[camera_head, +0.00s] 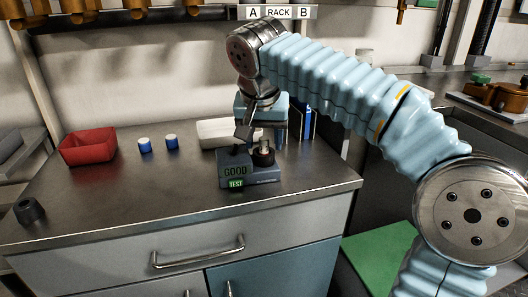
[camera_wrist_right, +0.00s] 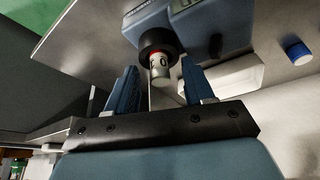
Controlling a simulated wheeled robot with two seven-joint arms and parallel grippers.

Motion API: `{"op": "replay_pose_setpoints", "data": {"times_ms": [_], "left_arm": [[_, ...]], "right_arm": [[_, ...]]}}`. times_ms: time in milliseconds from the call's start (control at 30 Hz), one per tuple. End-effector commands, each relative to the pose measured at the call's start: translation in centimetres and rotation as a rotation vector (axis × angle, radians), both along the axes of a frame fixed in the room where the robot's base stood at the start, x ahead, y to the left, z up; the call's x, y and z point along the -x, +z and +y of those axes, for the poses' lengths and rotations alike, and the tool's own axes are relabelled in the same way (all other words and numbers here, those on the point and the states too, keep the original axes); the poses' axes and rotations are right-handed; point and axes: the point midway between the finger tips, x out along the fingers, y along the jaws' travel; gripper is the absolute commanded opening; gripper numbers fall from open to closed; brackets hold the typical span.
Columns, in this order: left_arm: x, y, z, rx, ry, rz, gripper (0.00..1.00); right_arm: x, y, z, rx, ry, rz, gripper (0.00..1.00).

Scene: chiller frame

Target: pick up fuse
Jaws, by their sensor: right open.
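The fuse (camera_wrist_right: 160,66) is a pale cylinder with a red band and dark marks, seated in the round black socket (camera_wrist_right: 155,41) of a blue-grey tester. In the head view the fuse (camera_head: 264,147) stands upright in the tester (camera_head: 265,176), whose green displays read GOOD and TEST. My right gripper (camera_head: 263,136) is above the tester. In the wrist view its two blue fingers (camera_wrist_right: 160,78) are apart, one on each side of the fuse, with visible gaps. My left gripper is not in view.
A red bin (camera_head: 88,147) and two blue-and-white cylinders (camera_head: 144,145) (camera_head: 171,141) stand left on the metal counter (camera_head: 110,197). A white tray (camera_head: 213,133) is behind the tester. A dark ring-shaped part (camera_head: 29,211) sits near the front left. The counter's front middle is clear.

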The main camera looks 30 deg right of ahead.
Motion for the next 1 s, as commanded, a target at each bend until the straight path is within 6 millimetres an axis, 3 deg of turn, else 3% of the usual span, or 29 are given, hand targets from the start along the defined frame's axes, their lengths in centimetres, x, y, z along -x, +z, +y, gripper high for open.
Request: {"op": "replay_pose_setpoints", "data": {"times_ms": [167, 500, 833, 1000], "left_arm": [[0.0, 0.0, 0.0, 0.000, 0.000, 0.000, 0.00], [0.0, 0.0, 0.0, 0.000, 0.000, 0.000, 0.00], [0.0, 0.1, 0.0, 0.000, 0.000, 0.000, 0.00], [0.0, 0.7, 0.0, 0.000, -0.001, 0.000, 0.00]], "right_arm": [[0.0, 0.1, 0.0, 0.000, 0.000, 0.000, 0.51], [0.0, 0.1, 0.0, 0.001, 0.000, -0.001, 0.00], [0.0, 0.3, 0.0, 0.000, 0.000, -0.001, 0.00], [-0.1, 1.9, 0.0, 0.000, 0.000, -0.002, 0.00]]}}
